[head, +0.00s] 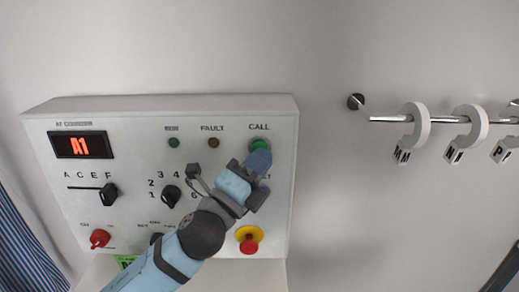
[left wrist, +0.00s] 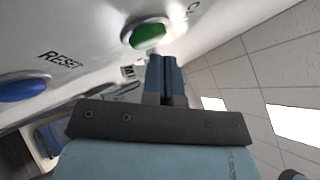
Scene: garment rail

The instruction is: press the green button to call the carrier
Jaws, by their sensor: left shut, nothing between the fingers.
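The green button (head: 259,145) sits under the word CALL at the upper right of the white control panel (head: 60,215). In the left wrist view the green button (left wrist: 148,33) shows in its pale ring, just beyond the fingertips. My left gripper (head: 261,158) is shut and empty, with its tips over the lower part of the button in the head view. In the left wrist view the shut fingers (left wrist: 163,62) point at the panel just below the button. I cannot tell whether they touch it. My right gripper is not in view.
A blue RESET button (left wrist: 22,88) is left of the fingers in the wrist view. A rail (head: 385,118) with white lettered hooks is at the right.

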